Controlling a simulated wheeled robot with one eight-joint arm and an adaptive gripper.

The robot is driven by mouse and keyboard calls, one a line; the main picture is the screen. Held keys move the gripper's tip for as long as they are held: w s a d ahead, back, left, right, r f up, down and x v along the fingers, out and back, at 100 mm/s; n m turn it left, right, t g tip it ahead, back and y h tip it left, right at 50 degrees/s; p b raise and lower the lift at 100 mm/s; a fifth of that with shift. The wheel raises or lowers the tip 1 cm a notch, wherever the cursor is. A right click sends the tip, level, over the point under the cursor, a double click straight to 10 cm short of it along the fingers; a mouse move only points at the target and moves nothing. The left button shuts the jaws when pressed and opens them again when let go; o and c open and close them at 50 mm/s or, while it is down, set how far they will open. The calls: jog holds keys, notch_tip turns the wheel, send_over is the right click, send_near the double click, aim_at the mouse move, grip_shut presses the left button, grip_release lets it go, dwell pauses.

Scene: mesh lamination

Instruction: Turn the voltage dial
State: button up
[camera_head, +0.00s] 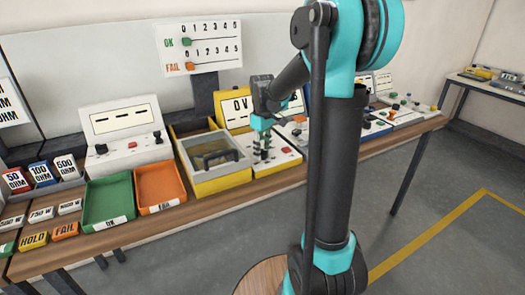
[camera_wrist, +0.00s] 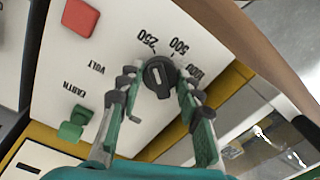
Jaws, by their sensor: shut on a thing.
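The voltage dial (camera_wrist: 158,72) is a round dark knob on a white panel in the wrist view. Which label the dial points to is hard to tell. In the head view my gripper (camera_head: 263,146) is low over the yellow-framed tester (camera_head: 237,106), whose display reads 0 V. The dial is hidden there behind my gripper.
A red button (camera_wrist: 80,17) and a green earth terminal (camera_wrist: 76,124) share the panel. A yellow box with a clear window (camera_head: 214,160) stands left of the tester, then an orange tray (camera_head: 160,208) and a green tray (camera_head: 107,224). Other test units stand to the right.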

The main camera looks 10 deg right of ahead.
jog(key=shift+m, duration=0.3)
jog(key=m, duration=0.4)
jog(key=shift+m, duration=2.5)
jog(key=o, duration=1.2)
jog(key=shift+c, duration=0.2)
notch_tip(320, 180, up, 12)
